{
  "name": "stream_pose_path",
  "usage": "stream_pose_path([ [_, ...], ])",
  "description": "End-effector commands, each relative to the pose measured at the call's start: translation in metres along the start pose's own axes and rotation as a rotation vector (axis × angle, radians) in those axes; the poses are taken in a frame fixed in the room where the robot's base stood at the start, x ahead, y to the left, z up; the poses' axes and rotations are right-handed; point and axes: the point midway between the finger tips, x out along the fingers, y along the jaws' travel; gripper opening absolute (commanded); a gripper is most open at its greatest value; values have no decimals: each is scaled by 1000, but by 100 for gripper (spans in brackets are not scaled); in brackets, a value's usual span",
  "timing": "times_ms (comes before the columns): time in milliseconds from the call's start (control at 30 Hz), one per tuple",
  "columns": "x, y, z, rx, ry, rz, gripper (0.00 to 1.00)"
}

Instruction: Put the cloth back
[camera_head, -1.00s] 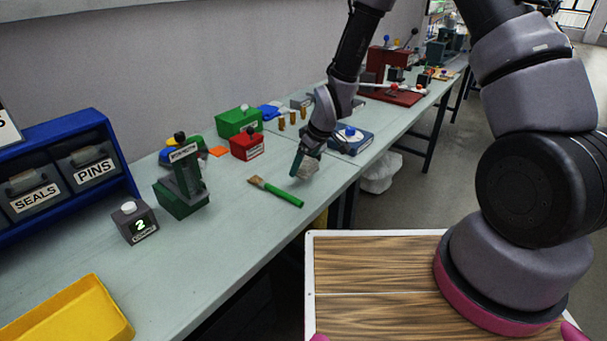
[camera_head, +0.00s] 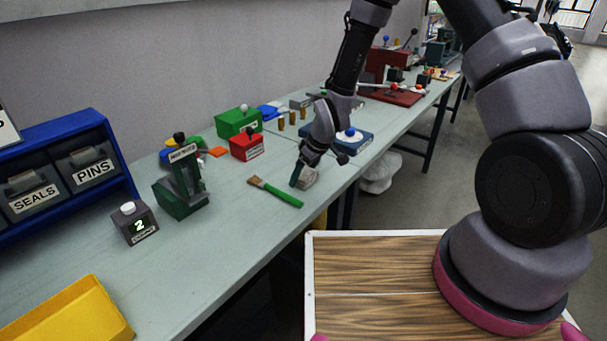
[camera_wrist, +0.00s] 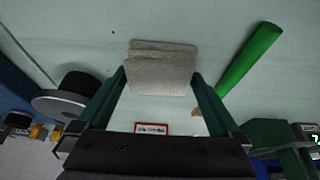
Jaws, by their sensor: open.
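The cloth (camera_head: 306,178) is a small folded grey-beige pad lying on the bench, right of the green-handled brush. In the wrist view the cloth (camera_wrist: 161,67) lies between and just past the tips of my gripper (camera_wrist: 160,78). The two green fingers stand apart, one on each side of it. In the head view my gripper (camera_head: 301,172) points down at the cloth, low over the bench. Whether the fingers touch the cloth I cannot tell.
The brush (camera_head: 280,193) lies close by on the left; its green handle also shows in the wrist view (camera_wrist: 250,58). A blue box (camera_head: 353,141) stands just behind on the right. A red box (camera_head: 247,147) and a green press (camera_head: 182,185) stand left. The front bench area (camera_head: 215,245) is clear.

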Motion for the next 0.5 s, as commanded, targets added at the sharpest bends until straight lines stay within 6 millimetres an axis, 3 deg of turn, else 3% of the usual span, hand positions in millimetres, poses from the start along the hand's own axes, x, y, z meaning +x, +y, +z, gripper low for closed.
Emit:
stream_pose_path([
  [500, -95, 1, 0, 0, 2, 3, 100],
])
